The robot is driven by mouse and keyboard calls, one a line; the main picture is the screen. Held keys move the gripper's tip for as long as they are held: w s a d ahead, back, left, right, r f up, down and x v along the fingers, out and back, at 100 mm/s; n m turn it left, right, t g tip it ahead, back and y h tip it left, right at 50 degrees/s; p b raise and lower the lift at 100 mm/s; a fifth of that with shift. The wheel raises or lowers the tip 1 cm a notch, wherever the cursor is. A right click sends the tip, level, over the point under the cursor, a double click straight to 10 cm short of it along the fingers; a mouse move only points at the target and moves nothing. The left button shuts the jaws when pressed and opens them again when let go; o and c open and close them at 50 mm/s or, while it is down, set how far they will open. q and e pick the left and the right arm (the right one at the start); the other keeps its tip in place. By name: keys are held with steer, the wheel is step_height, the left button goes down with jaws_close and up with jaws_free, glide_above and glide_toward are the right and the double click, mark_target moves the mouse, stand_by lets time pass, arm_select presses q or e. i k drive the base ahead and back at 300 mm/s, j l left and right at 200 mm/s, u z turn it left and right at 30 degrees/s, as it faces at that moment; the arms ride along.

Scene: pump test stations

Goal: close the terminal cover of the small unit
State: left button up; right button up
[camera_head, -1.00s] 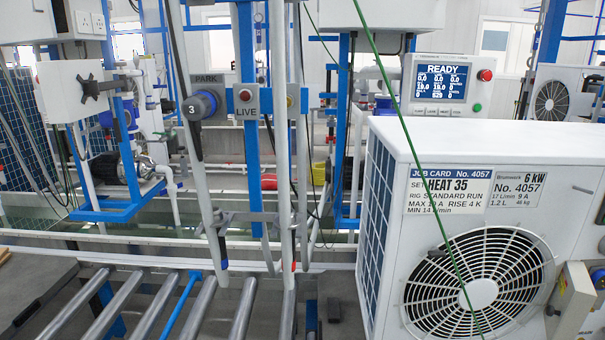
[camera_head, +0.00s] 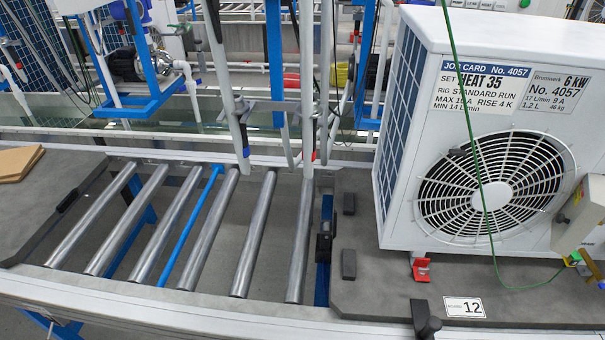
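The white unit (camera_head: 440,120) with a round black fan grille stands on the grey bench at the right; its labels read HEAT 35, 6 kW and No. 4057. On its right side, at the picture's edge, is a beige box-like part (camera_head: 580,215), perhaps the terminal cover; it is cut off, and I cannot tell whether it is open. A green wire (camera_head: 480,175) crosses in front of the unit, and its lower end runs to a green-yellow piece (camera_head: 573,259) below that part. Neither of my grippers is in view.
A roller conveyor (camera_head: 205,235) with one blue bar lies left of the unit. A red clip (camera_head: 421,270) sits at the unit's foot, and a number 12 plate (camera_head: 464,307) lies in front. Brown boards (camera_head: 18,163) lie at far left. Hanging hoses and blue frames stand behind.

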mark_target(584, 209)
steer(key=z, duration=1.5)
